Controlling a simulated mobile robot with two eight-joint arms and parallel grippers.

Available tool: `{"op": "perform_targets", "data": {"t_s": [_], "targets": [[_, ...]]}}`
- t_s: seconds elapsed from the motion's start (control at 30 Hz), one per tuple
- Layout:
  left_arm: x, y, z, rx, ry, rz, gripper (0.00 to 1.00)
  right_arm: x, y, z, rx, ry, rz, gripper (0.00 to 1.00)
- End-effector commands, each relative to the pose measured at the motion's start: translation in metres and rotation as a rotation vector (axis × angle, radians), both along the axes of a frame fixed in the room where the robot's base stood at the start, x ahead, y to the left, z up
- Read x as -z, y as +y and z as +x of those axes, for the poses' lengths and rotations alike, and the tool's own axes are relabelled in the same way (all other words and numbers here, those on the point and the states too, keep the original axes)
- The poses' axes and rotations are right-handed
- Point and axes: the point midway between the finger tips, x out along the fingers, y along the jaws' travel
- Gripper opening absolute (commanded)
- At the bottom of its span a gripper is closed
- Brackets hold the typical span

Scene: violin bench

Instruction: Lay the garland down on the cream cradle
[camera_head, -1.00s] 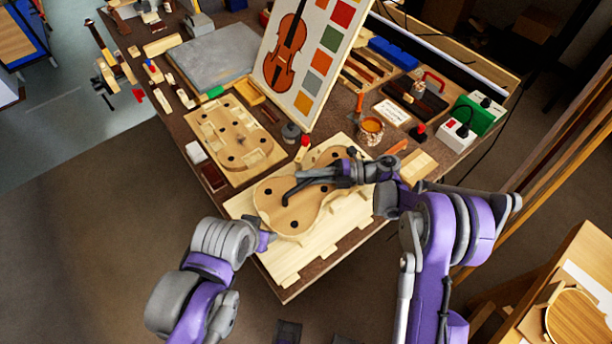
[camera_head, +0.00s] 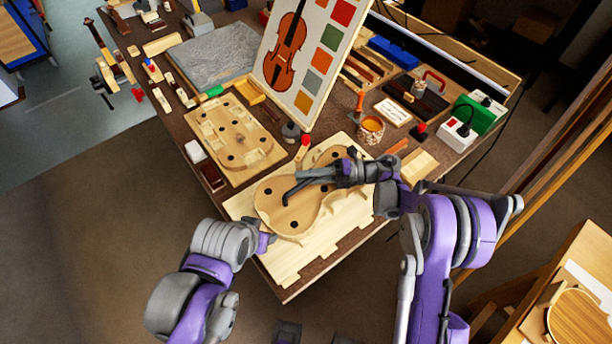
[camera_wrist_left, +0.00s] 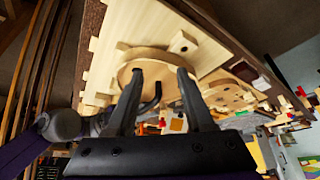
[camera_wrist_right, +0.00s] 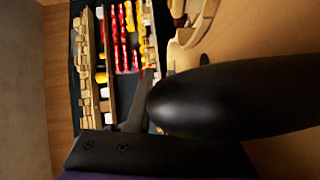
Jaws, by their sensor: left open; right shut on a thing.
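The garland (camera_head: 290,218) is a violin-shaped tan wooden piece with dark round holes. It lies over the cream cradle (camera_head: 300,262), a pale board with notched edges; I cannot tell whether it rests fully on it. My right gripper (camera_head: 291,187) is shut on the garland from the right, its dark fingers across its middle. In the right wrist view, a black finger hides much of the tan wood. My left gripper (camera_wrist_left: 160,75) is open and empty, facing the near end of the garland (camera_wrist_left: 150,55), with the cradle (camera_wrist_left: 125,35) behind. In the head view its fingers are mostly hidden.
A violin chart (camera_head: 270,70) stands behind. A brush jar (camera_head: 370,130), an orange-handled tool (camera_head: 397,146) and a power strip (camera_head: 455,135) are to the right.

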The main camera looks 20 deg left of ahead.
Motion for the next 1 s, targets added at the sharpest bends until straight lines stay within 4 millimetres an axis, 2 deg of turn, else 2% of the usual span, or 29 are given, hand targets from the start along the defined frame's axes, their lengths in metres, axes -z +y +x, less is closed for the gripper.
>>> {"op": "perform_targets", "data": {"t_s": [0.2,0.23,0.4,0.77,0.87,1.0], "targets": [[0.0,0.0,0.0,0.0,0.0,0.0,0.53,-0.001,0.0,0.0,0.0,0.0,0.002,0.0],[0.0,0.0,0.0,0.0,0.0,0.0,0.53,-0.001,0.0,0.0,0.0,0.0,0.002,0.25],[0.0,0.0,0.0,0.0,0.0,0.0,0.53,-0.001,0.0,0.0,0.0,0.0,0.001,0.55],[0.001,0.0,0.0,0.0,0.0,0.0,0.53,0.0,-0.005,0.002,0.001,0.0,-0.001,0.55],[0.003,0.0,-0.001,0.0,0.001,0.0,0.53,-0.001,-0.016,0.005,0.003,0.0,-0.001,0.55],[0.007,0.0,-0.002,0.0,0.004,0.0,0.53,-0.004,-0.044,0.013,0.004,0.001,-0.001,0.55]]}}
